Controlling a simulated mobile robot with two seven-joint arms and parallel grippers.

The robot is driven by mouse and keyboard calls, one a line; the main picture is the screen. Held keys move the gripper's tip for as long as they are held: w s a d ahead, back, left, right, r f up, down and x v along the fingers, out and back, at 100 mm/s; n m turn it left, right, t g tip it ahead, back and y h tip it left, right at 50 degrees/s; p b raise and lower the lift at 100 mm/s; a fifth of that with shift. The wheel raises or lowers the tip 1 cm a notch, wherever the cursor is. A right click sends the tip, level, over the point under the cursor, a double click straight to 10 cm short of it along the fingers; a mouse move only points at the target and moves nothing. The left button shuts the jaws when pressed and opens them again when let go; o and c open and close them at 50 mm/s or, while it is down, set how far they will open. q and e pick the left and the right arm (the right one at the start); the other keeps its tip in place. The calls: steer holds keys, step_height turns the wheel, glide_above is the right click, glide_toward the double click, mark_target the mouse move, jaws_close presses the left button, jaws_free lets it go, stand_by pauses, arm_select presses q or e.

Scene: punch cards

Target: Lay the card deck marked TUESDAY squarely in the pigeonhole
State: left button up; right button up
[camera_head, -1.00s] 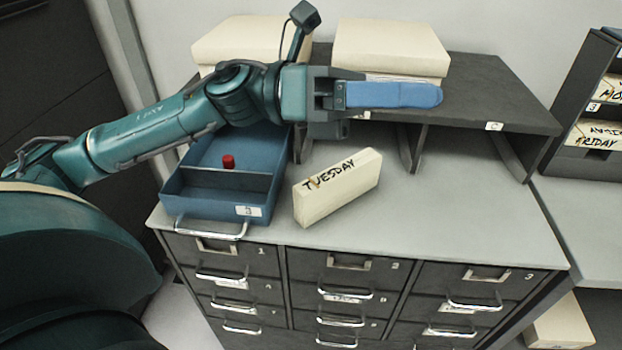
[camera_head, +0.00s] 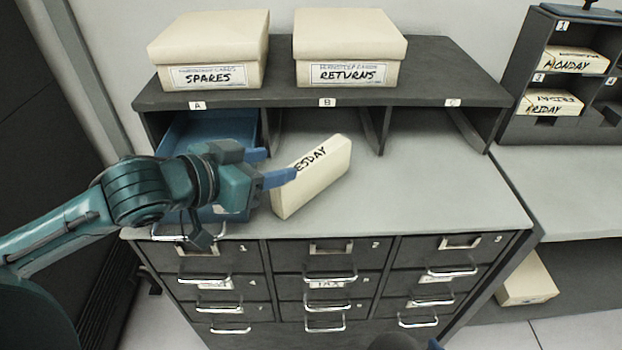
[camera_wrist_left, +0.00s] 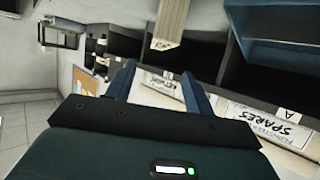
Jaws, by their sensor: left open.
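The cream card deck marked TUESDAY (camera_head: 318,178) stands on its long edge on the grey cabinet top, set at an angle. The gripper hides the first letters. My left gripper (camera_head: 281,164) is open, its blue fingers at the deck's left end; I cannot tell whether they touch it. In the left wrist view the fingers (camera_wrist_left: 160,78) are apart, with the deck (camera_wrist_left: 171,22) ahead. At the right stands a dark pigeonhole rack (camera_head: 516,124) with MONDAY and FRIDAY decks in compartments 1 and 3. Compartment 4 (camera_head: 608,112) is cut by the picture's edge. A dark and blue tip shows at the bottom edge, perhaps my right gripper.
A dark shelf (camera_head: 430,72) with bays A, B and C bears the SPARES box (camera_head: 208,50) and RETURNS box (camera_head: 348,48). A blue tray (camera_head: 205,130) sits in front of and under A, partly behind my arm. The cabinet top's right side is clear.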

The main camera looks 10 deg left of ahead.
mark_target(312, 158)
arm_select(q)
steer(key=p+x, duration=0.1)
steer(key=x, duration=0.3)
steer(key=shift+w+d, duration=0.15)
steer(key=shift+w, duration=0.15)
steer(key=shift+x, duration=3)
steer(key=shift+s+f, duration=0.15)
steer(key=shift+s, duration=0.05)
steer(key=shift+c, duration=0.3)
jaws_close()
